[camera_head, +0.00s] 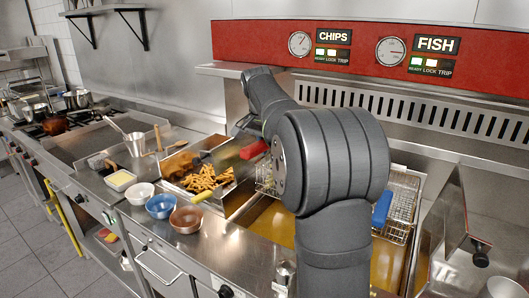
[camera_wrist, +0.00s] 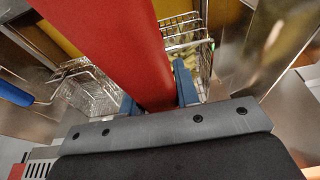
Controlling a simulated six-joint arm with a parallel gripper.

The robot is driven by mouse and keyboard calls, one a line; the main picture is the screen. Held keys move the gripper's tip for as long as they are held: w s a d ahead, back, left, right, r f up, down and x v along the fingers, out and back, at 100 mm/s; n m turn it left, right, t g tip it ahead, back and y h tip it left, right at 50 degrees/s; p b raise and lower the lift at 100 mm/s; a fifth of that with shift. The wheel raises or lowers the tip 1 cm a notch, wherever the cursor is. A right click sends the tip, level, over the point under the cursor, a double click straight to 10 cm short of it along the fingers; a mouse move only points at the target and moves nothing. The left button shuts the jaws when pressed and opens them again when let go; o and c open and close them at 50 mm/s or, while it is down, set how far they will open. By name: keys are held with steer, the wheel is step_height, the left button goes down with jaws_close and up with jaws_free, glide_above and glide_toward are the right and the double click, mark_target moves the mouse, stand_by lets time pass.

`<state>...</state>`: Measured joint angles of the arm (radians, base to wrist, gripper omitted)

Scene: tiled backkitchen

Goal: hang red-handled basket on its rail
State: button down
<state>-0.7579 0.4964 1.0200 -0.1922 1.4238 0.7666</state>
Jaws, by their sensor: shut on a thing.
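The red handle (camera_head: 253,149) shows just left of my arm's big dark joint. In the wrist view the same red handle (camera_wrist: 115,50) runs between the two blue-grey fingers of my gripper (camera_wrist: 158,95), which is shut on it. The wire red-handled basket (camera_wrist: 187,38) lies beyond the handle, with pale yellowish pieces inside. In the head view only a strip of this basket (camera_head: 265,180) shows, over the left fryer vat; my arm hides the rest. I cannot make out its rail, or whether the basket touches it.
A second wire basket (camera_head: 402,195) with a blue handle (camera_head: 382,208) is at the right vat. A metal tray of fries (camera_head: 205,178), a blue bowl (camera_head: 160,206) and a brown bowl (camera_head: 186,219) stand to the left. The red gauge panel (camera_head: 365,48) is behind.

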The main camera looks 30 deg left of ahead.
steer(key=w, duration=0.7)
steer(key=shift+w, duration=0.35)
steer(key=shift+f, duration=0.25)
stand_by(0.6)
steer(key=shift+f, duration=1.75)
steer(key=shift+f, duration=0.55)
steer(key=c, duration=1)
jaws_free()
